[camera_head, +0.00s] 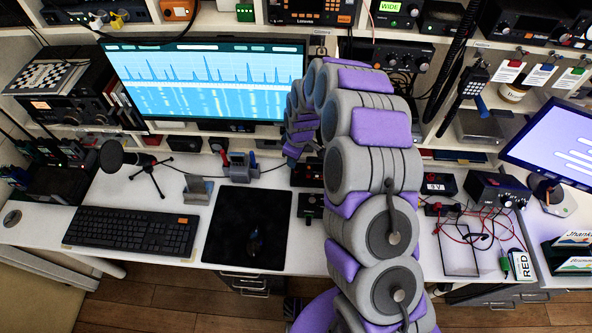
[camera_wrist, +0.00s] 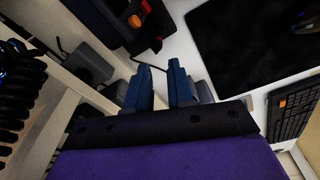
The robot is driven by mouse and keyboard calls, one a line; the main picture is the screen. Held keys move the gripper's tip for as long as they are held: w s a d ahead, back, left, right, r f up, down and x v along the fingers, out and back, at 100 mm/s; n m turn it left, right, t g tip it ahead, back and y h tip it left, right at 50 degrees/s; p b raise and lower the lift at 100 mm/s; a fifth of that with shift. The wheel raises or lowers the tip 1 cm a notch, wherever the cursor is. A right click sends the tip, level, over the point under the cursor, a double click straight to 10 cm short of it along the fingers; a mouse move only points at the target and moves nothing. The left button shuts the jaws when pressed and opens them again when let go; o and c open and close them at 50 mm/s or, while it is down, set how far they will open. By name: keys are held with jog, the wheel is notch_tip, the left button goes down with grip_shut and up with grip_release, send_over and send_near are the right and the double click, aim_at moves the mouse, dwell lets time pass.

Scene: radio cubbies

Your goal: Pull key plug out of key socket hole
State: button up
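My gripper (camera_wrist: 160,84) shows in the wrist view as two blue fingers with a gap between them. It is open, and nothing can be seen held in the gap. A dark box (camera_wrist: 118,24) with orange and red parts lies just beyond the fingertips. A dark grey block (camera_wrist: 92,66) with a cable beside it is left of the fingers, against the pale shelf. I cannot tell for certain which part is the key plug or its socket hole. In the head view my arm reaches down behind the desk's middle, and the fingertips are not clear.
A black mouse pad (camera_head: 247,225) and a keyboard (camera_head: 132,231) lie on the white desk. A microphone (camera_head: 114,156) on a tripod stands at left. A monitor (camera_head: 200,85) is behind, under shelves of radios. Red wires (camera_head: 462,232) lie right of my arm.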

aim_at(298, 170)
jog(key=shift+f, duration=0.55)
jog(key=shift+d+f, duration=0.25)
jog(key=f, duration=0.1)
jog(key=s+f+b, duration=0.1)
jog(key=s+d+f, duration=0.1)
jog(key=f, duration=0.1)
jog(key=shift+d+f+b, duration=0.1)
jog(key=shift+b, duration=0.3)
jog(key=shift+s+f, duration=0.15)
jog(key=shift+w+a+f, duration=0.35)
jog(key=shift+f, duration=0.25)
jog(key=shift+w, duration=0.25)
jog(key=shift+c, duration=1)
jog(key=shift+r, duration=0.1)
jog(key=shift+c, duration=0.7)
jog(key=shift+w+r, duration=0.2)
jog(key=shift+w, duration=0.05)
grip_shut()
